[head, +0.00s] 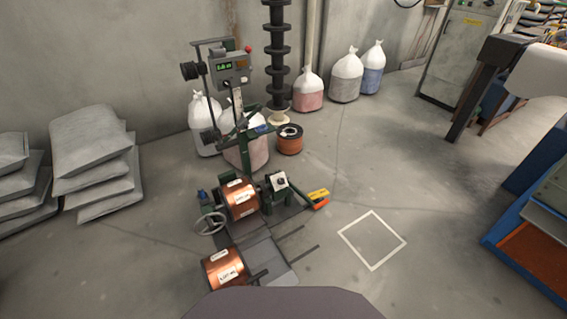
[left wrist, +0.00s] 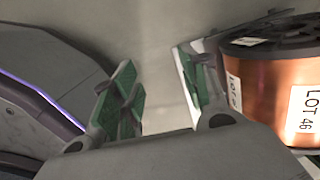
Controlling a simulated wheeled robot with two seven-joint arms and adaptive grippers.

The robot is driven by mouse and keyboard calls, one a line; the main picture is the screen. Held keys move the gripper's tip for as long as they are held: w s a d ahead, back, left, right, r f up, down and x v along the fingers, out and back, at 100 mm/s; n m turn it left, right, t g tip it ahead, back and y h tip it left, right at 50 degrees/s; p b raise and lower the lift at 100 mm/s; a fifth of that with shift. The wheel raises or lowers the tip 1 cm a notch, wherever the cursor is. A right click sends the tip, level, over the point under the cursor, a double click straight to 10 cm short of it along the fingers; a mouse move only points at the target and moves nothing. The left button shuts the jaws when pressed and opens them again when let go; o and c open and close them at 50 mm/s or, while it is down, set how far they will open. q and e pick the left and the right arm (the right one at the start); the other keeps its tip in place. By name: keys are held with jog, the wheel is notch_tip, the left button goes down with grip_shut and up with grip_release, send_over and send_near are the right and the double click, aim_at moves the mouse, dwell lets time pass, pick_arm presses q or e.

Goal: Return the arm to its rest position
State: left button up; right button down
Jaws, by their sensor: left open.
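My left gripper (left wrist: 160,100) is open in the left wrist view, with its green-padded fingers spread and nothing between them. A copper spool (left wrist: 268,85) with a dark flange and a "LOT 46" label stands just right of the right finger, outside the jaws. Neither of my grippers shows in the head view. There, one copper spool (head: 239,198) sits in the green machine (head: 268,207), and another copper spool (head: 224,269) is at its near end.
A grey-violet body part of mine fills the left of the wrist view. A white square (head: 372,239) is marked on bare floor. Grey sacks (head: 92,150) are stacked at left, tied bags (head: 346,78) stand by the wall, and a blue-framed bench (head: 535,215) is at right.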

pick_arm(q)
jog(key=s+a+r+n+p, duration=0.1)
jog(key=s+n+p, duration=0.1)
jog(key=s, duration=0.4)
jog(key=s+a+r+n+p, duration=0.1)
jog(key=s+a+n+p, duration=0.1)
jog(key=s+n, duration=0.2)
jog(key=s+a+r+n+t+h+p, duration=0.1)
jog(key=s+n+p, duration=0.2)
jog(key=s, duration=0.6)
jog(key=shift+a+n, duration=0.3)
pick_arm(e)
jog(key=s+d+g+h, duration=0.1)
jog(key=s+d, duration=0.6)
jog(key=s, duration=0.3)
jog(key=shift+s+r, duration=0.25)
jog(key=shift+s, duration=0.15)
